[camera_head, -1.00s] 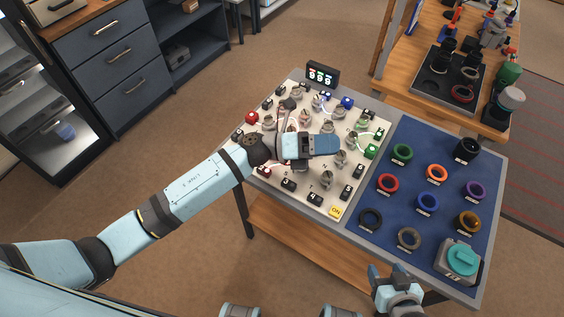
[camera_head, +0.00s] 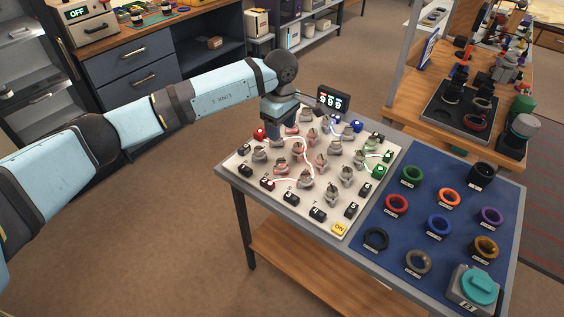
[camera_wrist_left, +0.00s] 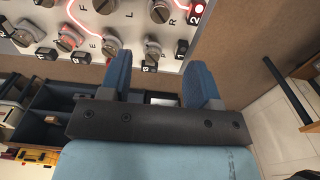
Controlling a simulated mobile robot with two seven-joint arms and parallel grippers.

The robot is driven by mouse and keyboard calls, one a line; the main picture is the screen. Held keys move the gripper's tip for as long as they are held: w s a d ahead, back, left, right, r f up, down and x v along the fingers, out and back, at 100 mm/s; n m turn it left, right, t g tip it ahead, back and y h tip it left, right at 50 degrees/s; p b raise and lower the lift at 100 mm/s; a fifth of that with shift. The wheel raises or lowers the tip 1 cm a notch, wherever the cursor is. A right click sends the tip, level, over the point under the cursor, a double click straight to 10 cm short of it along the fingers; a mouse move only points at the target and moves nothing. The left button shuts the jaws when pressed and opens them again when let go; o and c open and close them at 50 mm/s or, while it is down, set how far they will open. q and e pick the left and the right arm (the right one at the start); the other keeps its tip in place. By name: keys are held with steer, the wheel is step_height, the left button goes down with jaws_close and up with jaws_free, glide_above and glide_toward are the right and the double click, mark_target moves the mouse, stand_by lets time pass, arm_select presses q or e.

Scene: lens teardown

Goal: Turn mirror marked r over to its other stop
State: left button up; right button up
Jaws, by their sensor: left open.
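The light board (camera_head: 232,172) carries several small turnable mirrors with grey or pinkish mounts. In the left wrist view, a printed R stands beside a round mirror mount (camera_wrist_left: 160,12) at the top edge; this looks like the mirror marked r, only partly in frame. Its letter is too small to pick out in the head view. My left gripper (camera_head: 273,128) points down over the board's far left part. In the left wrist view its two fingers (camera_wrist_left: 157,78) are apart with nothing between them, short of the mirrors. My right gripper is out of view.
A red lamp (camera_wrist_left: 199,8) glows near the R. Black numbered blocks (camera_head: 317,214) and a yellow ON button (camera_head: 339,229) line the board. A display (camera_head: 333,99) stands behind. Coloured rings lie on the blue mat (camera_head: 400,232) at right.

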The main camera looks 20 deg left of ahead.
mark_target(281, 161)
arm_select(q)
step_height(281, 161, down, 12)
steer(key=shift+f, duration=0.1)
stand_by(0.4)
steer(key=c, duration=0.9)
